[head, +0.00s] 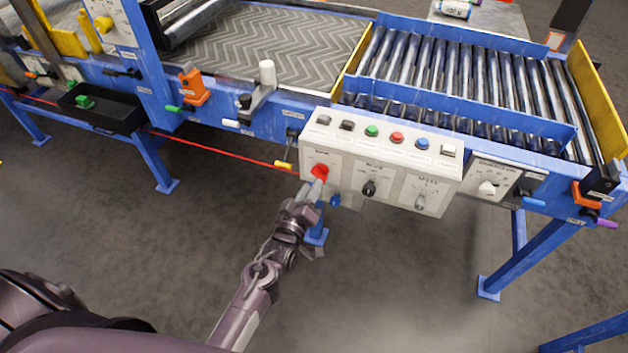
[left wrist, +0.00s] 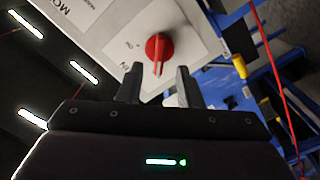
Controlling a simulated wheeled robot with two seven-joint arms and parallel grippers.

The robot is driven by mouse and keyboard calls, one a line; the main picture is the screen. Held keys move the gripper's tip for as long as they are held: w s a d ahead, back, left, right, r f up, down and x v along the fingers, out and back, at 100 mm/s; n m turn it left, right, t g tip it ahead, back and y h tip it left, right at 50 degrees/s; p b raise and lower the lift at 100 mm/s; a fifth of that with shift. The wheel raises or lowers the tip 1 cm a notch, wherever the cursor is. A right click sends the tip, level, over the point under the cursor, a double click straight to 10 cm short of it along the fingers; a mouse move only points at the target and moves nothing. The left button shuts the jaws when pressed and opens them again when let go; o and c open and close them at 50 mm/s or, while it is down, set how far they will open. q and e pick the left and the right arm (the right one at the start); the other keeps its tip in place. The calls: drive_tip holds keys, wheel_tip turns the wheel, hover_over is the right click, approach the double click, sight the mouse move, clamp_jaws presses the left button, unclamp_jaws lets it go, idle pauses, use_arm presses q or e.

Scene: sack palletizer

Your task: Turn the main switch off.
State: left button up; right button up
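The main switch is a red rotary knob (head: 320,170) on the left end of the white control panel (head: 385,160). It also shows in the left wrist view (left wrist: 159,46), on a pale plate with small lettering, partly legible as "ON". Its narrow handle points down toward my gripper in that view. My left gripper (head: 315,185) is right in front of the knob. In the left wrist view its two fingers (left wrist: 158,75) are apart, one on each side below the knob, with a gap between them. I cannot tell whether they touch it. My right gripper is not in view.
The panel also has a black knob (head: 369,188), a grey knob (head: 420,203) and a row of coloured buttons above. A red cord (head: 215,149) runs to a yellow piece (head: 283,165) just left of the panel. A roller conveyor (head: 465,75) lies behind. Floor in front is clear.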

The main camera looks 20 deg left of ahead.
use_arm(q)
drive_tip(key=shift+s, duration=1.95)
